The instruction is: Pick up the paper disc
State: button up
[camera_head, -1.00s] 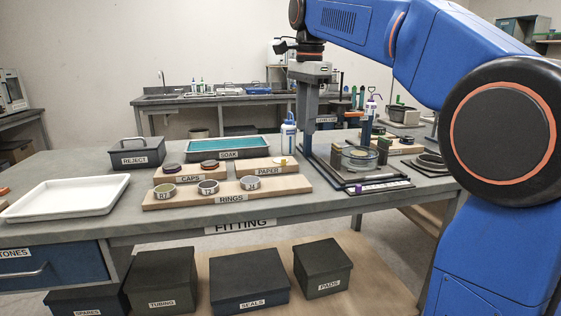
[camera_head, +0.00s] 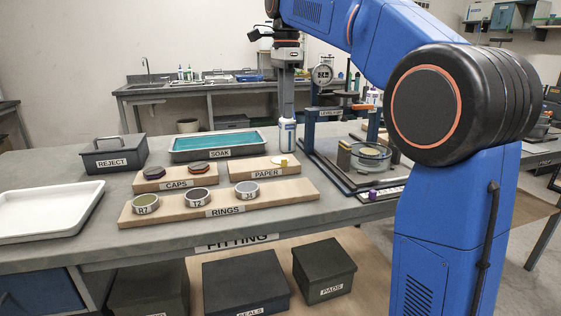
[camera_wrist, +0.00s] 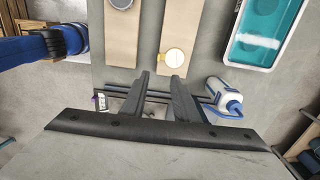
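The paper disc (camera_wrist: 175,57) is a pale round piece with a yellowish edge, lying on a wooden board in the wrist view. In the head view it is a small pale and yellow spot (camera_head: 281,162) on the board labelled PAPER (camera_head: 262,168). My gripper (camera_wrist: 160,76) has its two dark fingers apart with nothing between them. In the wrist view the disc shows just beyond the fingertips. In the head view my gripper (camera_head: 287,98) hangs above the back of the bench, with its tips hard to make out behind the bottle.
A white bottle (camera_head: 287,135) stands near the PAPER board. The teal SOAK tray (camera_head: 217,144) lies behind, and the CAPS board (camera_head: 176,180) and RINGS board (camera_head: 218,208) lie left and in front. A dark-framed stand (camera_head: 311,140) with a glass dish (camera_head: 370,157) is on the right.

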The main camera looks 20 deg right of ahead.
notch_tip(320, 180, down, 9)
jog(key=shift+f, duration=0.15)
jog(key=shift+s+a+f, duration=0.1)
jog(key=shift+s+f, duration=0.05)
jog(key=shift+f, duration=2.45)
grip_shut()
